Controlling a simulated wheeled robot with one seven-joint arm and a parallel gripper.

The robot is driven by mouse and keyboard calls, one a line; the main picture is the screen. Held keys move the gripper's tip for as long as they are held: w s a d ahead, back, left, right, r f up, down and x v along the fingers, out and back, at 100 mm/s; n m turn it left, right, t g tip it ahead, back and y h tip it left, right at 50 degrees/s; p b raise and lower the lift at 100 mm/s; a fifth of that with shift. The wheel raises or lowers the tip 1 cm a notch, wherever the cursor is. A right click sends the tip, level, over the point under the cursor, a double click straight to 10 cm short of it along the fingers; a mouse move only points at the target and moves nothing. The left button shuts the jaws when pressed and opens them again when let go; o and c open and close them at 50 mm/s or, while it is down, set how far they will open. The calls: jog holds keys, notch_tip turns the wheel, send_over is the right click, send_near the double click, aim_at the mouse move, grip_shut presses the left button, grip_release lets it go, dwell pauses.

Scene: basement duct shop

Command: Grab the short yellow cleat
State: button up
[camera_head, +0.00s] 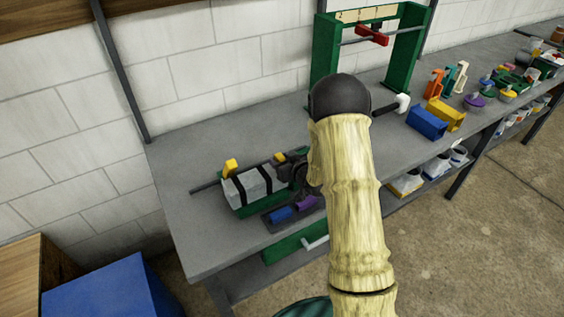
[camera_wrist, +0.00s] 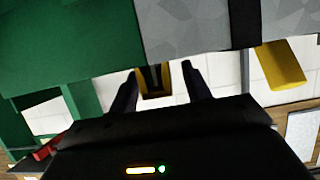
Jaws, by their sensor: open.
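Two yellow cleats show at the strapped grey block on the bench. The right one (camera_head: 280,157) looks smaller and is by my gripper (camera_head: 292,168); the left one (camera_head: 231,168) stands at the block's far left end. In the wrist view, a yellow cleat (camera_wrist: 154,84) lies between the two dark fingers of my gripper (camera_wrist: 158,68), with gaps on both sides. The other yellow cleat (camera_wrist: 280,66) is to the right, outside the fingers. My gripper is open. I cannot tell the cleats' true lengths for sure. My wrist hides part of the block's right end.
The grey block (camera_head: 251,187) with black straps sits on a green base. A dark tray with a blue piece (camera_head: 281,214) and a purple piece (camera_head: 306,202) is in front. A green frame (camera_head: 403,50) stands behind. Blue (camera_head: 427,122) and yellow (camera_head: 446,114) boxes are to the right.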

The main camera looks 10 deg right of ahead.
aim_at(282, 160)
grip_shut()
notch_tip(282, 160, up, 10)
jog(key=shift+r+b, duration=0.1)
jog(key=shift+b, duration=0.7)
